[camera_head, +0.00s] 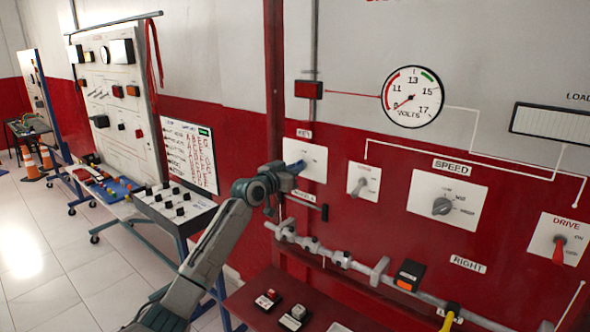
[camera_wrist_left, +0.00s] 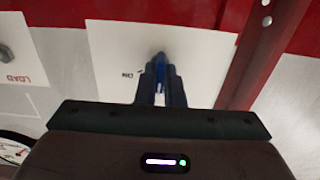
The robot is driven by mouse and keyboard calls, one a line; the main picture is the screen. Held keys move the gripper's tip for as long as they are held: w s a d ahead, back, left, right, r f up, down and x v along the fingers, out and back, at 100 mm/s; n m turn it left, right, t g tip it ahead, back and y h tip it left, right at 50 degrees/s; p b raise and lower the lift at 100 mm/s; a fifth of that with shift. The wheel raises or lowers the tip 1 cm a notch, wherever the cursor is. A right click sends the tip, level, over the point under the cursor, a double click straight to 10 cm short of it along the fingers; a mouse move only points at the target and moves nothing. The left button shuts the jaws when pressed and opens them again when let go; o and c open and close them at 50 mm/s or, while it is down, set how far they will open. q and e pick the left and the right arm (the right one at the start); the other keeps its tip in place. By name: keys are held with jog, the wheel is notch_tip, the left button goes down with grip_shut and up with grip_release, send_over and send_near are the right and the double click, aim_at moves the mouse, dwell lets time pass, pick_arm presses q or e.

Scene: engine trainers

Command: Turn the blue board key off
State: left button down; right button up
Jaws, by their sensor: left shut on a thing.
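The blue key (camera_wrist_left: 160,66) stands out from a white plate (camera_wrist_left: 110,55) on the wall panel, with small "ON" lettering to its left in the left wrist view. My left gripper (camera_wrist_left: 161,84) is shut on the key, its two dark fingers on either side of it. In the head view, my left gripper (camera_head: 291,168) reaches up to the white plate (camera_head: 315,156) under the "KEY" label. A bit of blue shows there at its fingertips. The fingers hide much of the key, so its exact angle is hard to tell. My right gripper is not in view.
Right of the key plate are a small switch plate (camera_head: 363,181), a speed knob (camera_head: 442,206) and a red drive lever (camera_head: 558,250). A voltmeter (camera_head: 412,97) is above. A grey pipe rail (camera_head: 380,278) with fittings runs below the panel, close to my left arm.

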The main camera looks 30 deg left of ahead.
pick_arm(q)
jog(key=shift+f, duration=0.15)
jog(key=c, duration=1.5)
grip_release()
jog(key=shift+c, duration=0.2)
jog(key=shift+s, duration=0.15)
jog(key=s+b, duration=0.4)
jog(key=s, duration=0.6)
jog(key=shift+s+a, duration=0.3)
jog(key=shift+a, duration=0.1)
